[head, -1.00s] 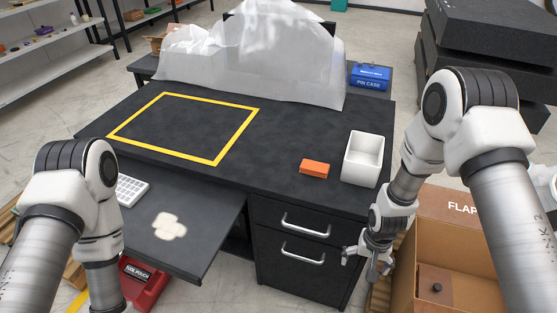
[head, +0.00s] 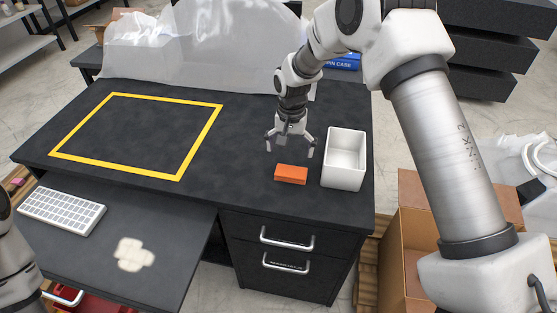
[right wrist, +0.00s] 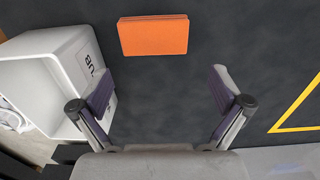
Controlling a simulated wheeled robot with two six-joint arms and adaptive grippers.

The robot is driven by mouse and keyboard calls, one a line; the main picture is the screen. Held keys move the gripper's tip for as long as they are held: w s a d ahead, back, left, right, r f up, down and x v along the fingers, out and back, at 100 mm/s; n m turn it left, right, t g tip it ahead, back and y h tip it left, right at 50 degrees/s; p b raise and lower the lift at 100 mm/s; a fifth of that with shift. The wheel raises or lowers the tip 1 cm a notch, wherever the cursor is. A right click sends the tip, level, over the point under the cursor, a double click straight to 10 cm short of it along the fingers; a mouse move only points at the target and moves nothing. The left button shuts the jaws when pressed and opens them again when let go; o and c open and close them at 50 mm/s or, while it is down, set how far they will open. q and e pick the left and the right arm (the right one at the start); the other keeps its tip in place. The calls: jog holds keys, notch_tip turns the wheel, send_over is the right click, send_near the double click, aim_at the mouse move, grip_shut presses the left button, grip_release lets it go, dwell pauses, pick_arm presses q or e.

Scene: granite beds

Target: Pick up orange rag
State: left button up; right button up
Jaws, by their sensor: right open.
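The orange rag (head: 291,174) is a folded, block-like orange piece lying flat on the black desktop, just left of the white bin. It also shows in the right wrist view (right wrist: 153,35), at the top, ahead of the fingers. My right gripper (head: 290,150) is open and empty, pointing down above the desk just behind the rag in the head view. In the right wrist view its two fingers (right wrist: 160,90) are spread wide, with bare desktop between them. My left arm shows only in part at the left edge of the head view; its gripper is out of view.
The white bin (head: 344,160) stands close right of the rag; it also shows in the right wrist view (right wrist: 40,62). A yellow taped rectangle (head: 180,178) marks the desk's left. Translucent sheeting (head: 200,50) covers things behind. A keyboard (head: 62,210) lies on the lower shelf.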

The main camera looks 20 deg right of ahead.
aim_at(291, 172)
jog(key=shift+s+f, duration=0.1)
jog(key=shift+f, duration=0.25)
jog(key=shift+s+f, duration=0.65)
jog(key=shift+s, duration=0.25)
jog(key=f, duration=0.3)
jog(key=f+p, duration=0.1)
jog(key=f, duration=0.1)
jog(key=shift+w, duration=0.4)
jog(key=shift+s+r, duration=0.2)
jog(key=shift+c, duration=1.1)
jog(key=c, duration=0.4)
